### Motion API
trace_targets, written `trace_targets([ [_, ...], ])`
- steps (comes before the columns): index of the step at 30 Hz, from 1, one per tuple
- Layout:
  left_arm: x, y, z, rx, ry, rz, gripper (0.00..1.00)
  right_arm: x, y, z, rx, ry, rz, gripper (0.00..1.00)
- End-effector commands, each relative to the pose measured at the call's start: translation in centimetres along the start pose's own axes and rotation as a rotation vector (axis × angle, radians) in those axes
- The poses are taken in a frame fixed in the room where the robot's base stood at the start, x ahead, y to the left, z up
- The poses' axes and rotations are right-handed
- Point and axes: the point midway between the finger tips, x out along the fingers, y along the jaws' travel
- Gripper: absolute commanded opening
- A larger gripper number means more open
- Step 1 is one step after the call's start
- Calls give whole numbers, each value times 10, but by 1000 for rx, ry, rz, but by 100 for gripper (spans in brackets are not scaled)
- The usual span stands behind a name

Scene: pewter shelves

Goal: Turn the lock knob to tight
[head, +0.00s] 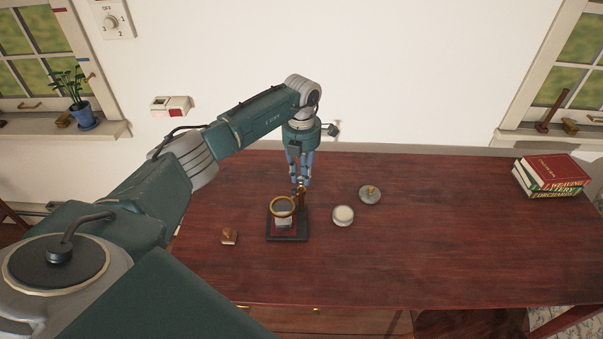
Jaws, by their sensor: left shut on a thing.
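A magnifier stand sits on the dark red desk, with a black base (288,237), a brass-rimmed ring (283,207) and an upright brown post (302,202). My left gripper (301,187) points down at the top of the post, behind and right of the ring. Its fingers are closed there on a small part, which appears to be the lock knob. The fingers hide most of that knob, and its tight mark cannot be made out. A small pale item lies under the ring on the base. My right gripper is out of view.
A round white-topped tin (343,215) and a grey disc with a brass knob (370,194) lie right of the stand. A small brown block (229,236) lies to its left. Books (551,175) are stacked at far right. The desk's right middle is clear.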

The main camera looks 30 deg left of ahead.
Motion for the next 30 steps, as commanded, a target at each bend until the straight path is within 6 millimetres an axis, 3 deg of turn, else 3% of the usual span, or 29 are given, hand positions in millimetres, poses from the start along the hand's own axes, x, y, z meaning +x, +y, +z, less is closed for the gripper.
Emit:
trace_targets([
  [14,2,1,1,146,-3,2,0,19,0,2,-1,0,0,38],
  [30,1,1,1,641,-4,3,0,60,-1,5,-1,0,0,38],
])
